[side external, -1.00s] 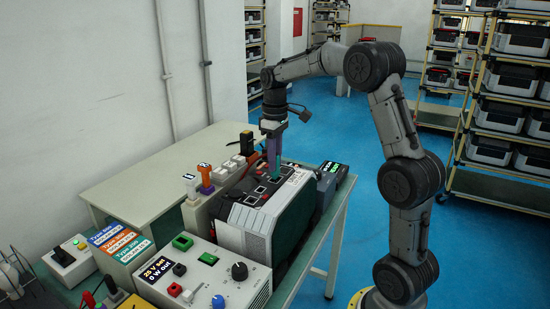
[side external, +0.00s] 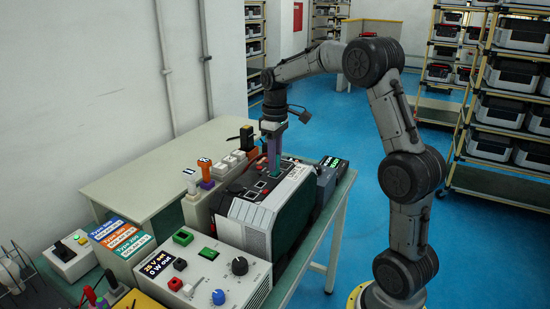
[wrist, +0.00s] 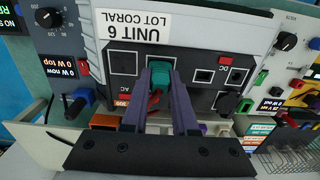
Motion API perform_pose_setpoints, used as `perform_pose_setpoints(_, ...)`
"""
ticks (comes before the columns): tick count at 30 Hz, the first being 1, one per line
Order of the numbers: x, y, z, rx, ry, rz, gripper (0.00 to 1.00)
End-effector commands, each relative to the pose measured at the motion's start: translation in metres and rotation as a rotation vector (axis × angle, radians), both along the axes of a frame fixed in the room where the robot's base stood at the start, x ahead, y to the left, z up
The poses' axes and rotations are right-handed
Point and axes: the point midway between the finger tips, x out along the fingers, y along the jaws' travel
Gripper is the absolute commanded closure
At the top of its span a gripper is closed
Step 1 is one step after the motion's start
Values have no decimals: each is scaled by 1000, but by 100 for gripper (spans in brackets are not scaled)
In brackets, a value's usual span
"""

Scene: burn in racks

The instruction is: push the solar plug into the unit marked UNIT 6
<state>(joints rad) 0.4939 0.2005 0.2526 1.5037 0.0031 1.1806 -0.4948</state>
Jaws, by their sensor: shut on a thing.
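The unit marked UNIT 6 LOT CORAL (wrist: 215,45) fills the middle of the wrist view, its label upside down. It is the grey-and-black box (side external: 284,206) on the bench in the side view. My gripper (wrist: 163,85) is shut on a teal plug (wrist: 161,72) with a red lead, between its purple fingers. The plug is at a framed socket in the unit's top panel, between a dark square port and smaller ports. I cannot tell how deep it sits.
A power supply (side external: 195,270) with knobs and a lit display stands in front of the unit. A dark box with a display (side external: 330,175) stands behind it. The pale bench top at the back left is clear.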

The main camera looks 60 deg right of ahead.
Motion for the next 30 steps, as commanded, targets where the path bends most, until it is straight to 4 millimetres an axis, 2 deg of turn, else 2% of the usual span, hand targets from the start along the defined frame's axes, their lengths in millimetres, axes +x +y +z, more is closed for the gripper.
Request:
perform_pose_setpoints(1,-2,1,-5,6,11,0,72)
perform_pose_setpoints(6,-1,1,-5,6,11,0,41)
perform_pose_setpoints(7,-1,1,-5,6,10,0,39)
perform_pose_setpoints(14,-1,1,-3,4,7,0,39)
perform_pose_setpoints(19,0,0,9,2,4,0,39)
perform_pose_setpoints(23,0,0,33,1,2,0,39)
perform_pose_setpoints(30,0,0,85,2,4,0,39)
